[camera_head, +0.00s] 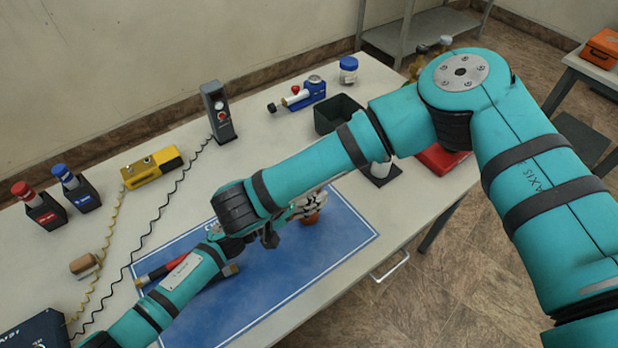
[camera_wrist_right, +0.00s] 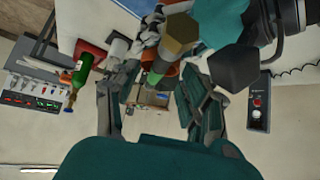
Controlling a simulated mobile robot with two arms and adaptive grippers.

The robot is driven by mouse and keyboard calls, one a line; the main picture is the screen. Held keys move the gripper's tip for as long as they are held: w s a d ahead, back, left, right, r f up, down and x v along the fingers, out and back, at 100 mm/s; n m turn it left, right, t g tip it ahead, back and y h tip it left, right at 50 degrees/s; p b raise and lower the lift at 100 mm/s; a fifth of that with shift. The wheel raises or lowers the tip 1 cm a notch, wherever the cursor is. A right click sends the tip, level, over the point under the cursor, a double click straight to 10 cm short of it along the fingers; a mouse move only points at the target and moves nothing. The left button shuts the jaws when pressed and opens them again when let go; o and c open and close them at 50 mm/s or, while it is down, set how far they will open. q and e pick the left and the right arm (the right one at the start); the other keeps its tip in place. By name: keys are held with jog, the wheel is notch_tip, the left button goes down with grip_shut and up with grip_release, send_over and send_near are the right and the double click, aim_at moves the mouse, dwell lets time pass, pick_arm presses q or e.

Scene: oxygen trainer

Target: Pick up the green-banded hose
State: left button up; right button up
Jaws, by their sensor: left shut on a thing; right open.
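My left gripper (camera_head: 306,204) reaches over the blue mat (camera_head: 290,285), its grey fingers partly behind my right forearm. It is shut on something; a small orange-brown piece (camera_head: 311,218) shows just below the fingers. In the right wrist view, a hose-like piece with a brass-coloured hex end (camera_wrist_right: 180,32) and a green band (camera_wrist_right: 155,78) shows close up, near grey fingers; I take it for the green-banded hose. My right gripper (camera_wrist_right: 153,88) is open, its fingers either side of the green-banded end. Contact there cannot be told. My right forearm hides this in the head view.
A red-banded black hose (camera_head: 163,268) lies on the mat's left side. Behind stand a yellow device (camera_head: 152,168), a dark upright box (camera_head: 218,112), a blue clamp-like device (camera_head: 303,96) and a dark green bin (camera_head: 336,114). A red tray (camera_head: 443,159) lies right. The mat's front is clear.

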jog(key=shift+x, duration=1.1)
grip_shut()
jog(key=shift+r, duration=0.15)
